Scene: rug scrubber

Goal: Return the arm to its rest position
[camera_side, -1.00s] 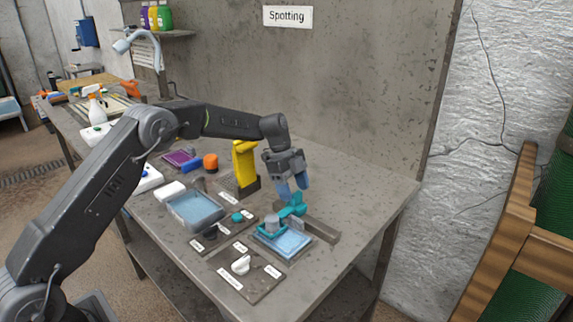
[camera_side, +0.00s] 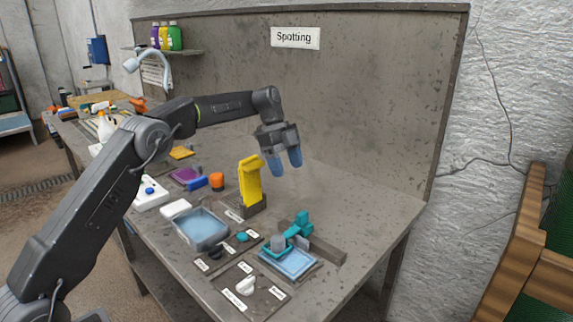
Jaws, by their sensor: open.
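My gripper (camera_side: 285,165) hangs above the back middle of the workbench, its two blue fingertips pointing down and apart. It is open and holds nothing. My arm reaches in from the lower left, bent at the elbow and stretched out over the bench. A yellow upright tool (camera_side: 250,182) in a dark stand is just below and left of the fingertips, with a small gap in the picture. A teal fixture (camera_side: 300,225) stands by a light-blue pad (camera_side: 290,263), below my gripper and clear of it.
A blue-filled tray (camera_side: 202,230), an orange cap (camera_side: 217,181) and a white knob (camera_side: 245,286) stand on the bench. The back panel with its "Spotting" sign (camera_side: 295,38) rises behind. The air around my gripper looks free. A wooden frame (camera_side: 512,245) is at far right.

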